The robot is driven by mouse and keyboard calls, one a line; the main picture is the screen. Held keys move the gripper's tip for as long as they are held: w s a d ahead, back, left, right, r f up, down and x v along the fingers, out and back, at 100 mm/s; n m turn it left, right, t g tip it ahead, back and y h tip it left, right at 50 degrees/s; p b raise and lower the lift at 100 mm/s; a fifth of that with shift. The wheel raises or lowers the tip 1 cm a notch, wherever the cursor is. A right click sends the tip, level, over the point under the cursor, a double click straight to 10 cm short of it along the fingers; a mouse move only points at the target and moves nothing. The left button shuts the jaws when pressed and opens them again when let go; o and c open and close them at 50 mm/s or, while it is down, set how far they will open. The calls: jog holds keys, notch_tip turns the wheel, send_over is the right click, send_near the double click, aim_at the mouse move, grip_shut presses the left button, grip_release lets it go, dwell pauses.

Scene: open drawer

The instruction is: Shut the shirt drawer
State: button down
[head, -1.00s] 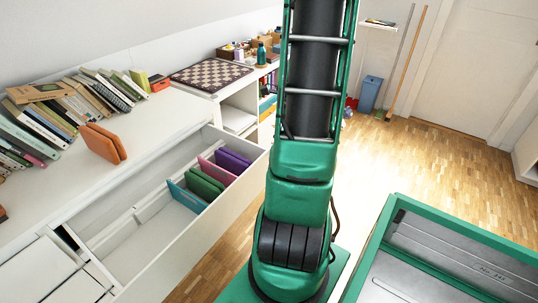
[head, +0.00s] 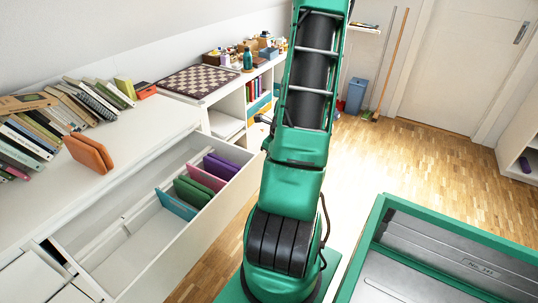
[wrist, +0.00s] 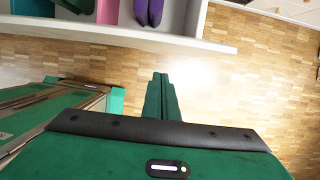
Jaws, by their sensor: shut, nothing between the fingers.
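The shirt drawer (head: 165,258) is a long white drawer, pulled well out of the white cabinet in the head view. Folded cloths stand in it: teal (head: 177,204), green (head: 194,191), pink (head: 206,178) and purple (head: 222,165). In the wrist view, the drawer's white front edge (wrist: 130,38) crosses the upper left, with part of the cloths behind it. My gripper (wrist: 160,78) is shut and empty, over the wooden floor on the outer side of the drawer front, with a gap between them in the picture. In the head view my arm hides most of the gripper's area.
The cabinet top (head: 130,150) holds an orange folded item (head: 88,152), a row of books (head: 45,125) and a chessboard (head: 193,81). A green-rimmed grey tray (head: 440,255) is at the lower right. Open wooden floor (head: 420,160) lies beyond, with a blue bin (head: 356,95) farther back.

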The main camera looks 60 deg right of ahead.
aim_at(259, 157)
jog(key=shift+w, duration=2)
jog(key=shift+w, duration=0.15)
